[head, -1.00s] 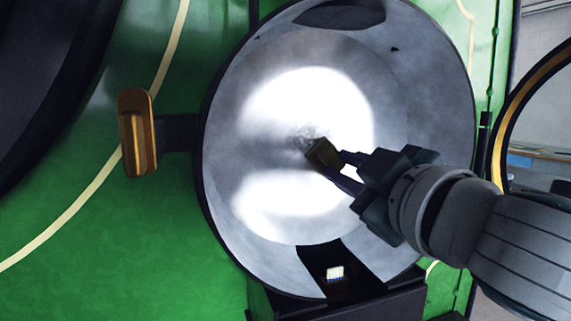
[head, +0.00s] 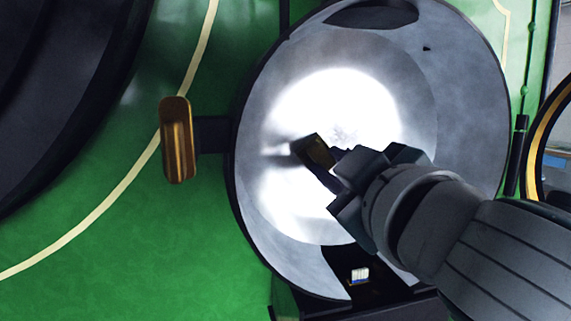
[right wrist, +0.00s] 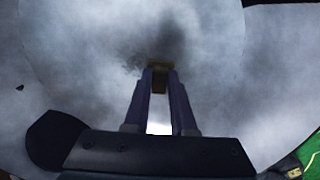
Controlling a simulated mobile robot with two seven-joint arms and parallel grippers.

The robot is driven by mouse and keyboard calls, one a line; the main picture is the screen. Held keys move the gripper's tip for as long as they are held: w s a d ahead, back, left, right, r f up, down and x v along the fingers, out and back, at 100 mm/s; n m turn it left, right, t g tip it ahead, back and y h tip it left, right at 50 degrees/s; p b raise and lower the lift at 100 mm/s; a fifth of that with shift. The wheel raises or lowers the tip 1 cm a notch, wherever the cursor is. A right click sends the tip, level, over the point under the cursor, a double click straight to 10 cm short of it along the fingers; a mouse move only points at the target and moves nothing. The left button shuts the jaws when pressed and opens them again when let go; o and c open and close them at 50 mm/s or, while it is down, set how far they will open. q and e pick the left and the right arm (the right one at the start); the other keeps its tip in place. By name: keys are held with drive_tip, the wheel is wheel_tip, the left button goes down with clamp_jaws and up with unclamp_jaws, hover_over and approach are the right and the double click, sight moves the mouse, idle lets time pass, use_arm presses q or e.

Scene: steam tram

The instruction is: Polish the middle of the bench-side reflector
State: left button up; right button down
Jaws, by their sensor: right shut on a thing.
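The reflector (head: 470,130) is a large round silvery bowl in a dark rim on the green tram front, with a bright glare in its middle. My right gripper (head: 335,166) reaches into the bowl from the lower right, shut on a small dark block-like pad (head: 314,151). In the right wrist view, dark smudging (right wrist: 165,45) shows beyond the pad (right wrist: 160,66); whether the pad touches the surface I cannot tell. My left gripper is not in view.
A brass-coloured handle (head: 177,140) juts out left of the reflector. A dark opening (head: 375,285) with a small white-and-yellow piece (head: 360,275) lies at the bowl's bottom. A brass-edged dark ring (head: 545,130) stands at the right edge.

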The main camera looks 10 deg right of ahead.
drive_tip(key=shift+d+r, duration=0.15)
drive_tip(key=shift+d, duration=0.85)
drive_tip(key=shift+d+r, duration=0.1)
drive_tip(key=shift+d, duration=0.85)
drive_tip(key=shift+a+p, duration=0.3)
drive_tip(key=shift+a, duration=1.6)
